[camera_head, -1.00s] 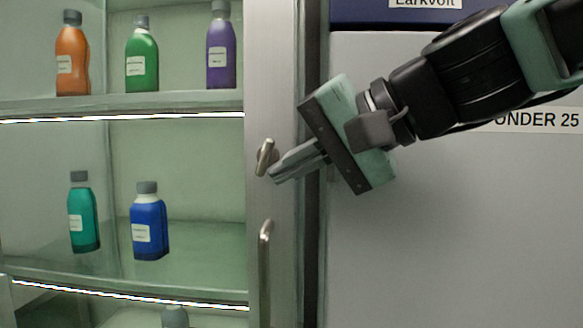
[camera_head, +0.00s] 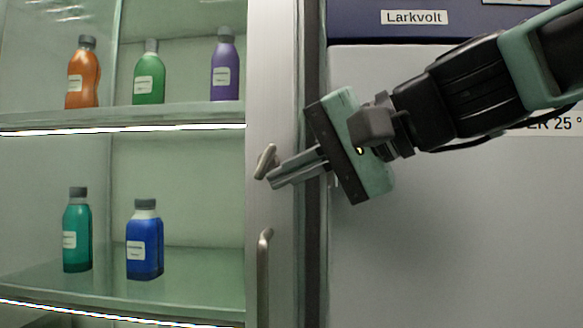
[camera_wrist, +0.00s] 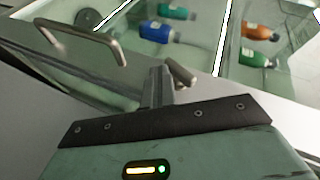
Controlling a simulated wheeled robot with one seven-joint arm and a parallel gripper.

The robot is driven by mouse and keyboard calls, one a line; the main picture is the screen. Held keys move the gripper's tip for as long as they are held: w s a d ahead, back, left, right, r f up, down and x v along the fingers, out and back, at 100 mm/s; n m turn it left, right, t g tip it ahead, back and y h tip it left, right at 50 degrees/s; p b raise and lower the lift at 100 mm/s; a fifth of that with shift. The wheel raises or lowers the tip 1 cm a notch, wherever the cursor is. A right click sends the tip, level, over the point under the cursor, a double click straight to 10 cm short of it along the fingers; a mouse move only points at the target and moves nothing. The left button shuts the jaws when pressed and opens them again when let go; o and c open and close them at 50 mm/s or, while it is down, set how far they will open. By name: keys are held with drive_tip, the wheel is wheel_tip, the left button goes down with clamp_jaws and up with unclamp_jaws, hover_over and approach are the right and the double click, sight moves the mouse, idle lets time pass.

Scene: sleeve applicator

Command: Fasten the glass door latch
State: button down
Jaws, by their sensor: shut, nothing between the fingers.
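The glass door's latch (camera_head: 266,161) is a small metal lever on the door's grey frame (camera_head: 272,70), tilted a little from upright in the head view. In the wrist view the latch (camera_wrist: 181,73) is just right of my fingertips. My gripper (camera_head: 270,180) is shut and empty, its fingertips at the lower end of the latch. I cannot tell whether they touch it. In the wrist view my gripper (camera_wrist: 157,72) points toward the door frame. A metal door handle (camera_head: 264,275) sits below the latch and also shows in the wrist view (camera_wrist: 85,35).
Behind the glass, shelves hold an orange bottle (camera_head: 84,75), a green bottle (camera_head: 150,78), a purple bottle (camera_head: 225,68), a teal bottle (camera_head: 77,235) and a blue bottle (camera_head: 145,245). A grey cabinet (camera_head: 450,230) with a blue top band stands right of the door.

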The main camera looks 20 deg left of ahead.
drive_tip(key=shift+a+f+m+y+b, duration=0.25)
drive_tip(key=shift+y+b, duration=0.4)
drive_tip(key=shift+b, duration=2.2)
drive_tip(key=shift+f+m+y+b, duration=0.25)
drive_tip(key=shift+y+b, duration=0.4)
drive_tip(key=shift+b, duration=2.2)
drive_tip(key=y+b, duration=0.1)
drive_tip(key=b, duration=0.2)
drive_tip(key=y+b, duration=0.1)
drive_tip(key=b, duration=0.6)
drive_tip(key=shift+s+a+f+m+t+y, duration=0.1)
drive_tip(key=shift+a+f+m+t+y, duration=0.2)
drive_tip(key=shift+m+y, duration=0.1)
drive_tip(key=shift+s+a+f+m+t+y+b, duration=0.15)
drive_tip(key=shift+m+t+y+b, duration=0.3)
drive_tip(key=shift+b, duration=1.25)
drive_tip(key=shift+w+a+r+m+y+b, duration=0.15)
drive_tip(key=shift+y+b, duration=0.55)
drive_tip(key=shift+b, duration=1)
drive_tip(key=shift+s+a+f+m+t+y+b, duration=0.2)
drive_tip(key=shift+m+y+b, duration=0.3)
drive_tip(key=shift+b, duration=1.85)
